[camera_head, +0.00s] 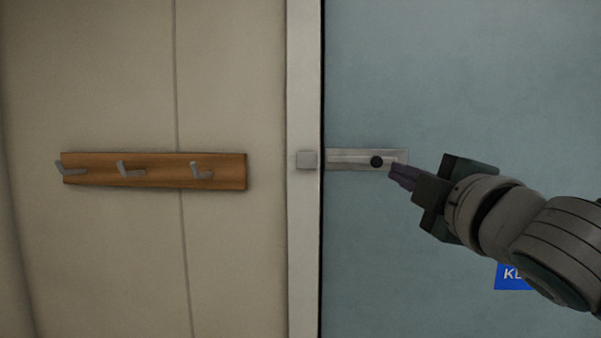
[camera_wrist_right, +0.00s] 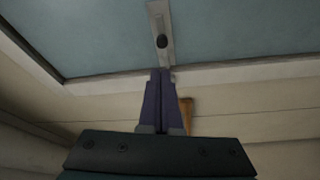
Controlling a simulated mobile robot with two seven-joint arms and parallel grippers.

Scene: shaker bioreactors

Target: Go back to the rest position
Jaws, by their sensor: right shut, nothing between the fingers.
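My right gripper (camera_head: 403,176) comes in from the right in the head view, its purple fingers together and empty. Its tips are at the right end of the door's metal latch plate (camera_head: 350,159), close to the dark round knob (camera_head: 377,162); I cannot tell whether they touch. In the right wrist view the shut fingers (camera_wrist_right: 161,75) point at the lower end of the latch plate (camera_wrist_right: 160,22), below the dark knob (camera_wrist_right: 162,41). My left gripper is not in view.
A blue-grey door (camera_head: 450,80) fills the right side, beside a pale frame post (camera_head: 304,250) with a small square catch (camera_head: 307,159). A wooden rack (camera_head: 154,171) with metal hooks is on the beige wall (camera_head: 90,70). A blue sign (camera_head: 510,277) is partly hidden by my right arm.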

